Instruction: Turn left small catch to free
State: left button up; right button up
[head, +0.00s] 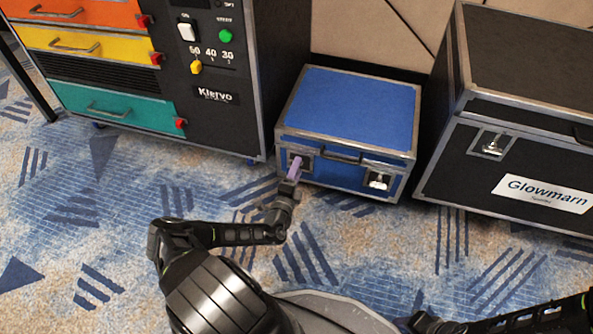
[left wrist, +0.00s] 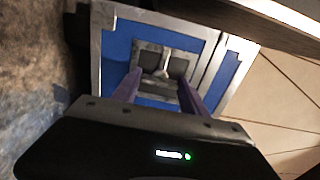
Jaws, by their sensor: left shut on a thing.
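The blue case (head: 345,108) stands on the carpet with its lid closed. Its left small catch (head: 307,160) sits in a metal plate at the front left, partly covered by my left gripper (head: 294,169). In the left wrist view, the catch (left wrist: 165,64) shows as a light metal piece in a recessed plate on the blue front. The purple fingers of my left gripper (left wrist: 160,92) reach up to the plate from either side and are shut on the catch. Their exact contact is hard to see. My right arm shows at the lower right, but its gripper is not visible.
A second catch (head: 378,180) is at the case's front right, below the black handle (head: 342,157). A black cabinet with coloured drawers (head: 105,52) stands close on the left. A large black Glowmarn case (head: 515,135) stands on the right. The carpet in front is clear.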

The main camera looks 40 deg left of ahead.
dwell(0.3)
pick_arm(q)
jog(key=o, duration=1.4)
jog(key=p+v, duration=0.3)
jog(key=v, duration=0.4)
jog(key=shift+s+d, duration=0.15)
jog(key=shift+s, duration=0.25)
